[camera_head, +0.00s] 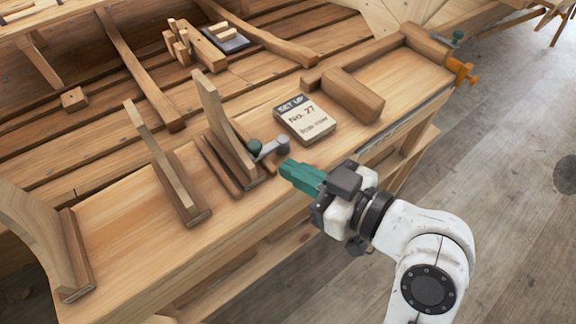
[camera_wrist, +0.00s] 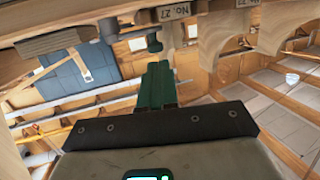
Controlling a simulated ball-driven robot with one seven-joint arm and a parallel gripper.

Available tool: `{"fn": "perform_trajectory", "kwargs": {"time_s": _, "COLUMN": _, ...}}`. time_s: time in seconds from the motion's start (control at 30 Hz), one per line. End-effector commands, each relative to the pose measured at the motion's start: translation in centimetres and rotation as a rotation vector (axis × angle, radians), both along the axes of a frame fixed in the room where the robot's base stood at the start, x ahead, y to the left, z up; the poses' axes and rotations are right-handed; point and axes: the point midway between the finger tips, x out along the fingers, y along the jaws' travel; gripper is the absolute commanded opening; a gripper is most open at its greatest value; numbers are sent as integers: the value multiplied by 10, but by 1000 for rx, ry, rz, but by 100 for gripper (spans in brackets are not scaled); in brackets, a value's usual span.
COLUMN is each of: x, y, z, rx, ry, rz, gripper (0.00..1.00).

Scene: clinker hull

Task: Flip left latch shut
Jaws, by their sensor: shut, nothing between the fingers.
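The left latch (camera_head: 268,149) is a short grey lever with a dark green knob at one end and a grey round end at the other. It sits at the bench's front edge beside an upright wooden frame piece (camera_head: 222,125). My gripper (camera_head: 289,170) has teal fingers, shut and empty, just in front of and below the latch's grey end. I cannot tell if they touch. In the wrist view my shut fingers (camera_wrist: 156,70) point at a grey-green knobbed part (camera_wrist: 154,40), probably the latch; its lever is mostly hidden there.
A "SET UP No. 27" block (camera_head: 305,119) lies behind the gripper, with a wooden mallet-like block (camera_head: 350,96) beyond it. An orange clamp (camera_head: 461,71) and another green-knobbed part (camera_head: 457,37) are at the far right end. Wooden frames (camera_head: 165,165) stand to the left.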

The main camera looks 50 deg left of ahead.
Motion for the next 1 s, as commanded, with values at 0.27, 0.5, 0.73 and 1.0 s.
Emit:
{"fn": "perform_trajectory", "kwargs": {"time_s": 0.27, "x": 5, "y": -41, "z": 6, "rx": 2, "ry": -3, "rz": -8, "gripper": 0}}
{"fn": "perform_trajectory", "kwargs": {"time_s": 0.5, "x": 6, "y": -71, "z": 12, "rx": 1, "ry": -2, "rz": -6, "gripper": 0}}
{"fn": "perform_trajectory", "kwargs": {"time_s": 0.73, "x": 6, "y": -78, "z": 14, "rx": 0, "ry": -2, "rz": -4, "gripper": 0}}
{"fn": "perform_trajectory", "kwargs": {"time_s": 1.0, "x": 14, "y": -89, "z": -3, "rx": -44, "ry": 36, "rz": -61, "gripper": 0}}
